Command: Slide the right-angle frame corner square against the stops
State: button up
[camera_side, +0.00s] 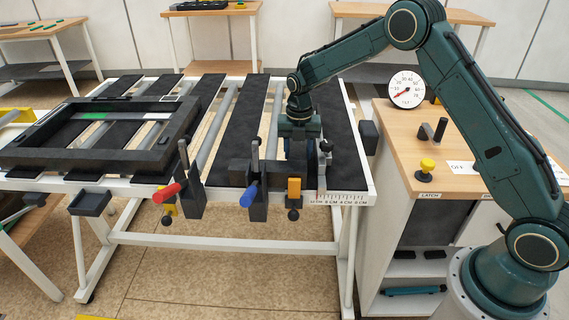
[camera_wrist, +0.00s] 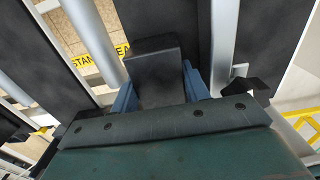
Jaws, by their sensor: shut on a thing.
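My gripper (camera_side: 298,152) points down over the right part of the slatted table, near its front rail. In the wrist view its two blue fingers (camera_wrist: 160,88) are closed on either side of a dark block-like piece (camera_wrist: 155,68), which appears to be part of the frame corner. In the side view, dark pieces around the gripper overlap, so the corner's full outline is unclear. A grey upright stop (camera_side: 324,168) with a black knob stands just right of the gripper, by the ruler scale. I cannot tell whether the corner touches it.
Along the front rail are a red-handled clamp (camera_side: 172,191), a blue-handled clamp (camera_side: 249,194) and an orange block (camera_side: 294,188). A large black frame (camera_side: 60,157) lies on the table's left. A wooden cabinet with a dial gauge (camera_side: 406,89) stands at right.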

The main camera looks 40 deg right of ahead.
jog(key=shift+s+a, duration=0.1)
jog(key=shift+a, duration=0.15)
jog(key=o, duration=0.9)
jog(key=shift+o, duration=0.2)
jog(key=shift+d, duration=0.1)
jog(key=shift+r, duration=0.45)
notch_tip(320, 180, up, 13)
